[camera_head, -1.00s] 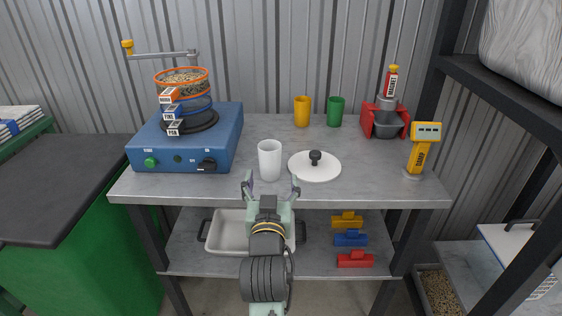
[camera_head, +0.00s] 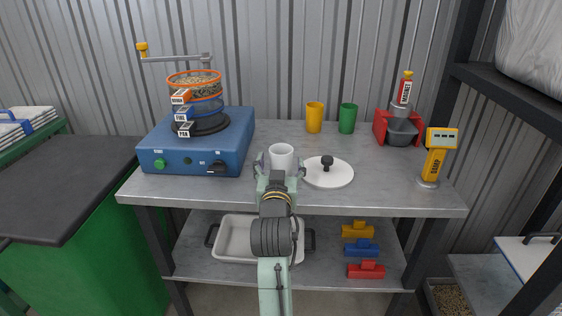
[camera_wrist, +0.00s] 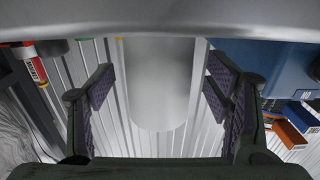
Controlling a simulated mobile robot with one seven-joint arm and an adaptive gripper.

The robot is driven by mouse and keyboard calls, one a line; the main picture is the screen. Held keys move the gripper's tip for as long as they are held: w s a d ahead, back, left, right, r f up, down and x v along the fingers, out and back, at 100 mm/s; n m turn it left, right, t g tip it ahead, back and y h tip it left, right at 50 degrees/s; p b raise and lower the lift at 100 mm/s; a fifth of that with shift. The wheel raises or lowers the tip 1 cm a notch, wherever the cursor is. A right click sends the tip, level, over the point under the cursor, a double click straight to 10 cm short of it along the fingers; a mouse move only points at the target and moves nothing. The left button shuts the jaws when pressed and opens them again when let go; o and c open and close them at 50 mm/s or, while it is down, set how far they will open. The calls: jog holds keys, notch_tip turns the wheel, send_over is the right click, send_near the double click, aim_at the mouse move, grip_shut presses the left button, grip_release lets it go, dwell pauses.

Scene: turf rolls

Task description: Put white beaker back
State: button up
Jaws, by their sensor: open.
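The white beaker (camera_head: 281,156) stands upright on the grey bench top (camera_head: 300,194), near its front edge, left of the white round lid. My gripper (camera_head: 280,168) is open, its fingers to either side of the beaker in the head view; the wrist hides the beaker's lower part. In the wrist view the beaker (camera_wrist: 160,85) appears as a pale cylinder centred between the open fingers (camera_wrist: 160,95), with gaps visible on both sides. The fingers do not touch it there.
The white lid (camera_head: 340,175) with a black knob lies close to the right. A blue sieve shaker (camera_head: 190,160) stands left. Yellow (camera_head: 314,118) and green (camera_head: 347,118) beakers stand at the back. A red holder (camera_head: 382,127) and a yellow damp meter (camera_head: 436,158) are right.

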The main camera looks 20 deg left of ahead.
jog(key=shift+w+a, duration=0.15)
jog(key=shift+w, duration=0.4)
jog(key=c, duration=1.5)
jog(key=shift+o, duration=0.2)
jog(key=shift+r, duration=0.15)
